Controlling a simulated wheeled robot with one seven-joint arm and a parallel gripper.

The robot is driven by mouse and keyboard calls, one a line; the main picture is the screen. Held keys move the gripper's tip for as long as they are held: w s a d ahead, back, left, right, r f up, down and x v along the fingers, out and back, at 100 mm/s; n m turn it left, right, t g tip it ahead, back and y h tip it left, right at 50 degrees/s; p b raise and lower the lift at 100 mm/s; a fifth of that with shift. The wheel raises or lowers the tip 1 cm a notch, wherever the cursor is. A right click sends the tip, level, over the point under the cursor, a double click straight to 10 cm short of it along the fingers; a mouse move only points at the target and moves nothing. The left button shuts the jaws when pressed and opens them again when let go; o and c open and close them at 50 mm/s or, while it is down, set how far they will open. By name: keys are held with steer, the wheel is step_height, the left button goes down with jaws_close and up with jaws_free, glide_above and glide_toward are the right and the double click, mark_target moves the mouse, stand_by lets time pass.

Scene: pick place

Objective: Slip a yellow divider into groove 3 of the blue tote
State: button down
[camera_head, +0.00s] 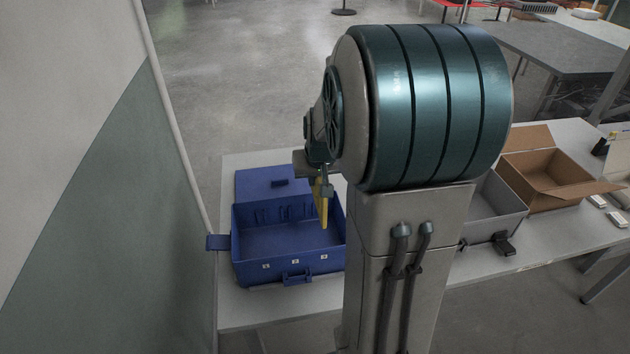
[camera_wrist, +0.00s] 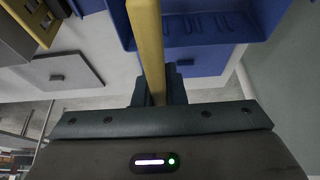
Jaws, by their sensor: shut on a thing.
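The blue tote (camera_head: 290,276) stands open on the left part of the table, its lid folded back behind it. White labels sit on its front wall, too small to read surely, and slots show on its inner back wall. My gripper (camera_head: 322,188) is shut on a yellow divider (camera_head: 321,212), which hangs upright over the tote's right part. In the wrist view the divider (camera_wrist: 148,45) stands out from between my fingers (camera_wrist: 157,92), in front of the blue tote (camera_wrist: 255,22). My arm hides the tote's right side in the head view. Whether the divider touches the tote I cannot tell.
A grey tote (camera_head: 492,222) stands right of my arm, with an open cardboard box (camera_head: 555,178) beyond it. A yellow strip (camera_wrist: 30,20) shows by the grey tote in the wrist view. A wall panel (camera_head: 110,200) stands close on the left.

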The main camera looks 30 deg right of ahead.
mark_target(317, 194)
steer(key=shift+f+b, duration=1.6)
steer(key=shift+f, duration=0.8)
steer(key=shift+f+b, duration=0.45)
step_height(317, 194, down, 9)
steer(key=b, duration=0.8)
steer(key=shift+r, duration=0.15)
stand_by(2.8)
steer(key=c, duration=1.4)
jaws_free()
steer(key=c, duration=0.3)
